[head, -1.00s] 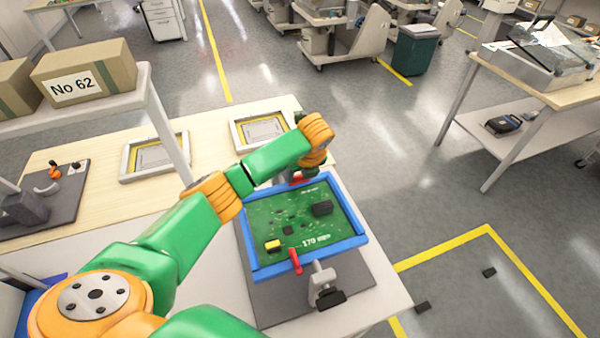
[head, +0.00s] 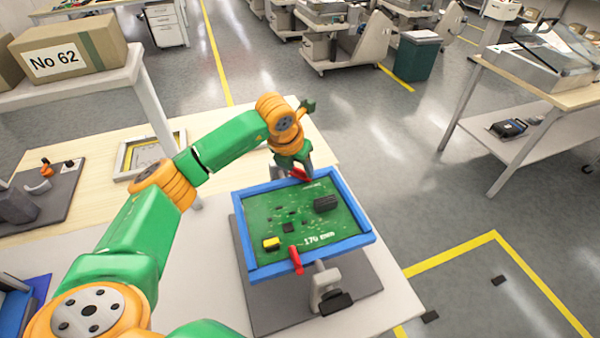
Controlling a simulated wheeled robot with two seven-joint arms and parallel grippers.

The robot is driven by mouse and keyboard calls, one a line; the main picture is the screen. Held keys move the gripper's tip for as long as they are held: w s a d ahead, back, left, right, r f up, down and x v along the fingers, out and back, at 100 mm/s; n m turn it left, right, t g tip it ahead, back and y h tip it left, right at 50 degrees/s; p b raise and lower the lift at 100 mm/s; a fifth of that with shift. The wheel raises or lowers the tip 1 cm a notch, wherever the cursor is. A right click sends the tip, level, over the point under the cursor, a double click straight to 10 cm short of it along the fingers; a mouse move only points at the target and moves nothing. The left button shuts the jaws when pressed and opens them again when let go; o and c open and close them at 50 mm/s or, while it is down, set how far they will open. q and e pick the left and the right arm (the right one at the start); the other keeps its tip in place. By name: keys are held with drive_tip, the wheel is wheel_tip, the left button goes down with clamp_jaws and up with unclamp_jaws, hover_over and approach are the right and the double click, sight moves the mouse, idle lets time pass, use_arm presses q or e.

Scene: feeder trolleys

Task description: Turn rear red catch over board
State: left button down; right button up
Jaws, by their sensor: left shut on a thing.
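The green board (head: 275,218), marked 170 mm, sits in a blue frame (head: 366,222) on the bench. The rear red catch (head: 301,175) is at the frame's far edge, partly hidden by my left gripper (head: 298,169). My left gripper reaches down from behind the frame and is shut on this catch. The visible red part slants toward the board's far edge; I cannot tell how far it lies over the board. The front red catch (head: 295,259) crosses the near rim, its tip over the board. My right gripper is not in view.
A grey clamp with a black knob (head: 334,302) stands at the frame's near side on a dark base plate (head: 262,300). A box marked No 62 (head: 100,45) is on a shelf at left. A framed tray (head: 138,153) lies on the bench. Open floor is to the right.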

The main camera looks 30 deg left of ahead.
sight(287, 180)
use_arm(q)
drive_tip(key=m+h+b, duration=0.1)
drive_tip(key=m, duration=0.2)
drive_tip(key=shift+a+m, duration=0.15)
drive_tip(key=shift+m, duration=0.15)
drive_tip(key=m+h, duration=0.1)
drive_tip(key=m, duration=0.1)
drive_tip(key=m+h, duration=0.1)
drive_tip(key=m, duration=0.1)
drive_tip(key=shift+w+m+g, duration=0.1)
drive_tip(key=shift+m+g, duration=0.3)
drive_tip(key=shift+c, duration=1.6)
unclamp_jaws()
drive_tip(key=shift+a+r, duration=0.15)
drive_tip(key=shift+r, duration=0.15)
drive_tip(key=b+v, duration=0.1)
drive_tip(key=v, duration=0.5)
drive_tip(key=shift+r+b, duration=0.25)
drive_tip(key=shift+b, duration=0.05)
